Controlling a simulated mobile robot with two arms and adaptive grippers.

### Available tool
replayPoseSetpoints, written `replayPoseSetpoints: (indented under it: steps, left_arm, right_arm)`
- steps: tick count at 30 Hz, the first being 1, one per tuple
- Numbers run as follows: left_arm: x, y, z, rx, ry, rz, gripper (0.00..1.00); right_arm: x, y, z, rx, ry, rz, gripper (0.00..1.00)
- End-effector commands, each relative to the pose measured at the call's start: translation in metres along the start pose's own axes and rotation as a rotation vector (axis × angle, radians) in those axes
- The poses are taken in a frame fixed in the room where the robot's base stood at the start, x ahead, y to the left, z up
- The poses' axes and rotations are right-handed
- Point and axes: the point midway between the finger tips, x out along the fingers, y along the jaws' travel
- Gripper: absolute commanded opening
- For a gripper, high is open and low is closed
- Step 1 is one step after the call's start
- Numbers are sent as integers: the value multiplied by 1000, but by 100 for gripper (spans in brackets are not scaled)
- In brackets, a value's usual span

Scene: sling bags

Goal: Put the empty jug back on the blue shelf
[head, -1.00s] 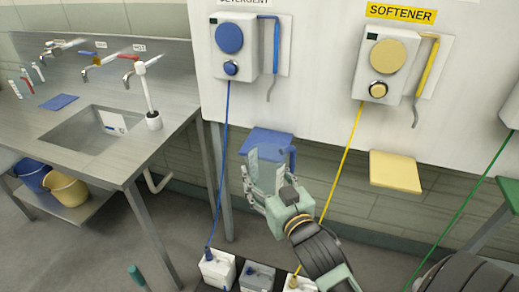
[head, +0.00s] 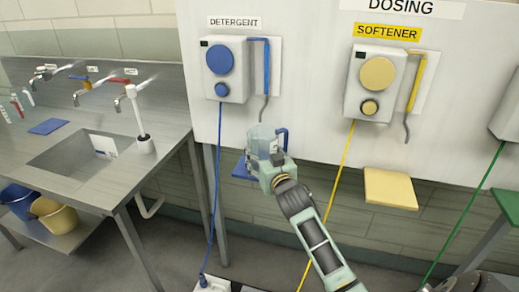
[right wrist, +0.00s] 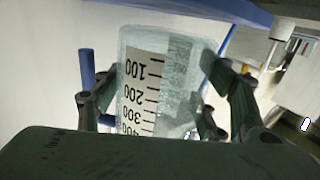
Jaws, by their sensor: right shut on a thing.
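The clear jug (head: 262,138) has a measuring scale and a blue handle (head: 284,137). My right gripper (head: 266,152) is shut around its sides. In the right wrist view, the jug (right wrist: 145,85) sits between the fingers and its scale numbers appear upside down; I see no liquid in it. The blue shelf (head: 239,170) is on the wall below the detergent dispenser, partly hidden behind the jug and gripper. In the right wrist view, a blue slab, likely the shelf (right wrist: 200,10), lies close to the jug's end. I cannot tell whether they touch. My left gripper is not in view.
The detergent dispenser (head: 225,68) with its blue lever and spout hangs just above the jug. The softener dispenser (head: 372,85) and yellow shelf (head: 390,188) are to the right. A steel sink counter (head: 70,185) stands left. A blue hose (head: 217,170) runs down beside the shelf.

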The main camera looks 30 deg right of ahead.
Motion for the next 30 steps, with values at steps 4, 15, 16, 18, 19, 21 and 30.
replayPoseSetpoints:
  steps: [4, 15, 16, 18, 19, 21, 30]
  left_arm:
    - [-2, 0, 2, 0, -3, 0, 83]
    - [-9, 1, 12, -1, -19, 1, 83]
    - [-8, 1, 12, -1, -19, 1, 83]
    - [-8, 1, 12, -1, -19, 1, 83]
    - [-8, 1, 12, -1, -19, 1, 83]
    - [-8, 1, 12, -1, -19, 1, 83]
    - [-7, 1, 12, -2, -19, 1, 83]
  right_arm:
    - [11, 0, -2, -1, 2, 0, 23]
    - [38, -1, 13, -1, 0, -1, 23]
    - [38, -1, 13, -1, 1, -1, 23]
    - [38, -1, 13, -1, 2, -1, 23]
    - [38, -1, 13, -1, 2, -1, 23]
    - [38, -1, 13, -1, 1, -1, 23]
    - [38, -1, 16, -1, -1, -1, 78]
